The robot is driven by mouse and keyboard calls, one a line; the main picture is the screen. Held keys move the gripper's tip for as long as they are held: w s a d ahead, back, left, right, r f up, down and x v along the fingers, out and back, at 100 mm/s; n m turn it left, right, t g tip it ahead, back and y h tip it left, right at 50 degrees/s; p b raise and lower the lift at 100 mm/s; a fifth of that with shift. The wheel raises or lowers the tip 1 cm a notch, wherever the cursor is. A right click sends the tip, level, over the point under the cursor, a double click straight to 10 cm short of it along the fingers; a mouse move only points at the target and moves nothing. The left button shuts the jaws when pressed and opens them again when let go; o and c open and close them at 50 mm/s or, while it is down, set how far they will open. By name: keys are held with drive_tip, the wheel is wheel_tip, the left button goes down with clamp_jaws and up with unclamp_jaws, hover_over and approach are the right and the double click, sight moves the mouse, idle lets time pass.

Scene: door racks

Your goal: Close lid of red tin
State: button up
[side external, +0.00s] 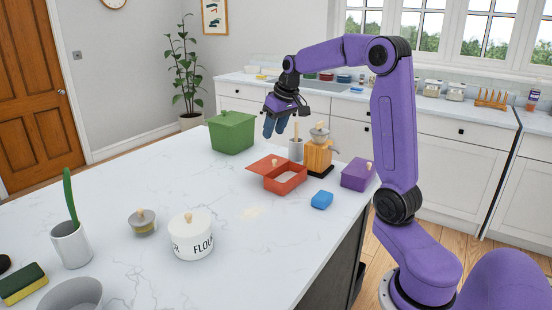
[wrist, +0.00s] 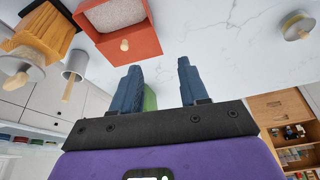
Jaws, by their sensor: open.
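The red tin (side external: 287,184) stands on the white counter, partly open, with pale contents (side external: 287,177) showing. Its red lid (side external: 263,165), with a small wooden knob, lies shifted over the tin's far left part and overhangs the edge. In the wrist view the tin's contents (wrist: 112,13) show at the top left, with the lid (wrist: 147,42) and its knob just below. My gripper (side external: 275,130) is open and empty, held above and behind the tin, apart from it. Its two blue fingers (wrist: 158,68) are spread in the wrist view.
A green lidded box (side external: 232,132) stands behind the tin. A purple box (side external: 357,175) and blue block (side external: 322,200) are to the right.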

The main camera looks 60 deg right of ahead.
drive_tip(key=m, duration=0.2)
approach(275, 160)
drive_tip(key=shift+h, duration=0.4)
drive_tip(key=x, duration=0.8)
drive_tip(key=shift+w+a+f, duration=0.1)
drive_tip(key=shift+a+f, duration=0.2)
clamp_jaws()
